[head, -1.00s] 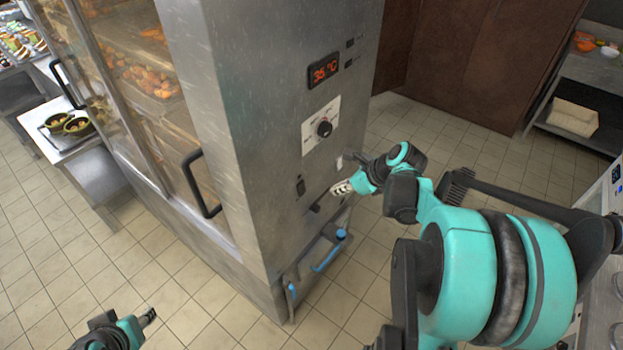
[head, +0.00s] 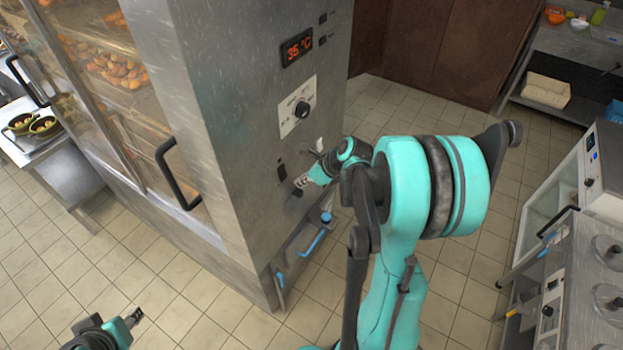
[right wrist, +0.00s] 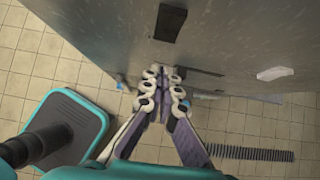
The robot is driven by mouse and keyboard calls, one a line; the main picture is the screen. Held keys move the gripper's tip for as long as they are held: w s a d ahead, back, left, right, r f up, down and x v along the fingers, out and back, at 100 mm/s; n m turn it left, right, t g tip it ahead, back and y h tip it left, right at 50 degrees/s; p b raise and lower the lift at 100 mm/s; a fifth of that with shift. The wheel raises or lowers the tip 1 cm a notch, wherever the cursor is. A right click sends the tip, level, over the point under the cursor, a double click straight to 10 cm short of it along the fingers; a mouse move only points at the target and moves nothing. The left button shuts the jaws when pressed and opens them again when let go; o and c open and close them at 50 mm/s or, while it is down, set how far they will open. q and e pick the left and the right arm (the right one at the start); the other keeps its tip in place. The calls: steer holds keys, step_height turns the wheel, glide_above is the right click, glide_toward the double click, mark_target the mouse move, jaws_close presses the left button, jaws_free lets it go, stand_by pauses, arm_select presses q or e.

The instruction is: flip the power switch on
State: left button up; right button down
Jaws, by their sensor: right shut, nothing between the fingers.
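The tall steel cabinet (head: 235,110) has a small black switch (head: 281,172) on its side panel, below the round dial. In the right wrist view a dark raised rectangle (right wrist: 168,22) that looks like this switch is at the top, beyond the fingertips. My right gripper (head: 300,183) is shut and empty, close to the panel just right of and slightly below the switch. It also shows in the right wrist view (right wrist: 165,75), with its fingertips together. Whether it touches the panel is unclear. My left gripper (head: 133,317) is low at the left, away from the cabinet.
The panel carries a temperature display (head: 297,47), a dial (head: 302,109) and a white part (head: 319,145). A blue-handled pipe (head: 312,243) is below. A door handle (head: 176,175) juts out at left. A counter (head: 590,260) stands at right. Tiled floor is open between.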

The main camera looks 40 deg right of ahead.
mark_target(285, 176)
steer(key=shift+w+a+f, duration=0.1)
steer(key=shift+w+a, duration=0.25)
steer(key=shift+w, duration=0.5)
steer(key=shift+w+a, duration=0.35)
steer(key=shift+w, duration=0.5)
steer(key=shift+w+a+f+b, duration=0.15)
steer(key=shift+w+b, duration=0.1)
steer(key=shift+b, duration=0.15)
steer(key=shift+r+p, duration=0.6)
steer(key=shift+r, duration=0.25)
